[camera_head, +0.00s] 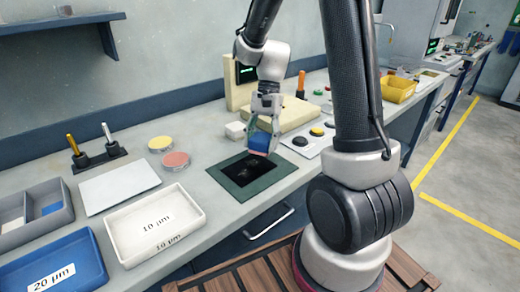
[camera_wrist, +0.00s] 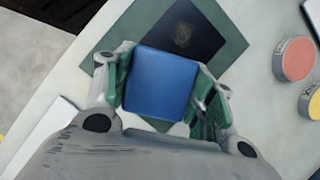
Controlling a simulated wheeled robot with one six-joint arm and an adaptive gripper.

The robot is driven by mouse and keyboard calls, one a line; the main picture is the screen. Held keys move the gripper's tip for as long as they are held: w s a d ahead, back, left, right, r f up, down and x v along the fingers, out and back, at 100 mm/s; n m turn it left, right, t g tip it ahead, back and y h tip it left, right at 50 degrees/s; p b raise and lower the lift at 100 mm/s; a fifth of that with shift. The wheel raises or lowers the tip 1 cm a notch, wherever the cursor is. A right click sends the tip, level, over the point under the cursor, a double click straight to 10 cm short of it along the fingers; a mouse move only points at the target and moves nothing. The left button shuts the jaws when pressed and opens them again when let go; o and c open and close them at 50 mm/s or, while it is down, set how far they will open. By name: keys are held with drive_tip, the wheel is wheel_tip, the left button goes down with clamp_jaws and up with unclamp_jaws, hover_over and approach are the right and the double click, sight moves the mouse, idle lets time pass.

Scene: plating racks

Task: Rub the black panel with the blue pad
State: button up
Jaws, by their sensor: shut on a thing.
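The black panel (camera_head: 244,172) lies on a dark green mat (camera_head: 268,182) on the bench, with a faint greyish smudge on it. It also shows in the wrist view (camera_wrist: 197,38), partly hidden by the pad. My gripper (camera_head: 262,133) is over the panel's back right side. It is shut on the blue pad (camera_head: 259,142), which fills the space between the green-lined fingers in the wrist view (camera_wrist: 161,83). The pad seems near the panel's right edge; I cannot tell whether it touches.
A white tray (camera_head: 196,207) marked 10 µm and a blue tray (camera_head: 88,277) marked 20 µm stand front left. Red (camera_head: 175,160) and yellow (camera_head: 161,143) round tins sit left of the mat. A cream block (camera_head: 296,121) is behind my gripper. Black and yellow buttons are to the right.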

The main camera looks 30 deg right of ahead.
sight(259, 140)
drive_tip(key=shift+r, duration=2.2)
drive_tip(key=shift+a, duration=0.2)
